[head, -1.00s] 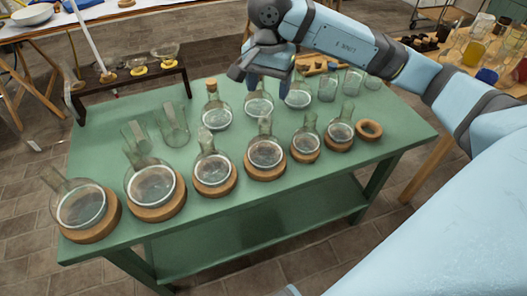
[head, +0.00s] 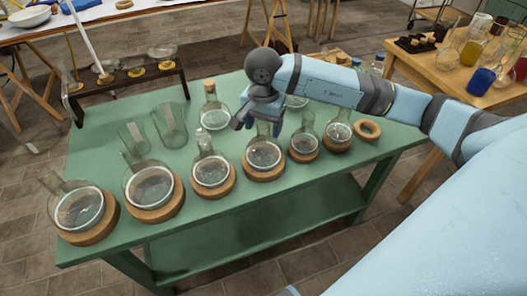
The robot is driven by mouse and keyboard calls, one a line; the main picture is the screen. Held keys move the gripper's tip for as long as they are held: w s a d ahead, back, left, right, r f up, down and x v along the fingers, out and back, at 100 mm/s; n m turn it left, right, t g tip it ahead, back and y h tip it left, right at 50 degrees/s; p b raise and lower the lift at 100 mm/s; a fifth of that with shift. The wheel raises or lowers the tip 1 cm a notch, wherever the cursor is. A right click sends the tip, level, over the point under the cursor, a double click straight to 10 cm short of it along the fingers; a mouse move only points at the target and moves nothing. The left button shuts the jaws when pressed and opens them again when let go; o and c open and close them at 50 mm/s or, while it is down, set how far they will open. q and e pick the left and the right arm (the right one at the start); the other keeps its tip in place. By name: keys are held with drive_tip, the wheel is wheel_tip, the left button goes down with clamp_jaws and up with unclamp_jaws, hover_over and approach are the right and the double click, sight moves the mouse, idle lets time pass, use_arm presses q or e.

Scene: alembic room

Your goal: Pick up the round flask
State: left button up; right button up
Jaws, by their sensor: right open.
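Several clear round flasks stand on cork rings in a front row on the green table (head: 230,217). From left to right they include a large flask (head: 80,210), another large flask (head: 152,185), then a flask (head: 211,172), a flask (head: 264,154), a small flask (head: 304,145) and a small flask (head: 338,131). A corked flask (head: 214,118) stands behind them without a visible ring. I cannot tell which one the task names. My right gripper (head: 257,126) is open and points down, over the flask fourth from left, its fingers near that neck. My left gripper is out of view.
Two glass beakers (head: 171,126) stand at the back left. An empty cork ring (head: 367,129) lies at the right. A dark rack (head: 125,80) is behind. A wooden table (head: 450,72) with colored bottles is at the right. My arm hides glassware at the back.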

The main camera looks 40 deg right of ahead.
clamp_jaws()
